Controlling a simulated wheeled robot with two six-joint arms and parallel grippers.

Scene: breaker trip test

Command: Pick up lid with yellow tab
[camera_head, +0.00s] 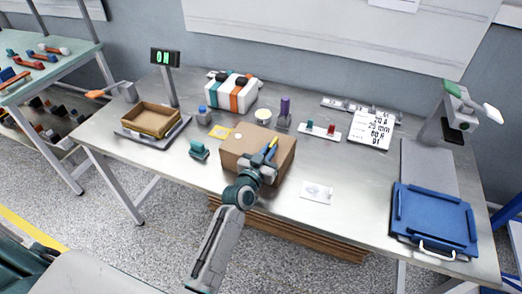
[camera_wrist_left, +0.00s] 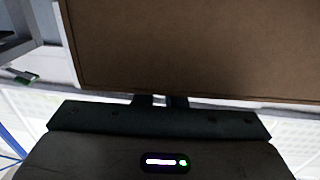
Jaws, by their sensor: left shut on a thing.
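The exact grip on the tab is hidden. My right gripper is not in view.
An open brown box (camera_head: 150,120) stands on a scale at the left, near an ON display (camera_head: 165,58). A white striped case (camera_head: 232,92) and small parts stand behind. A blue tray (camera_head: 432,217) lies at the right.

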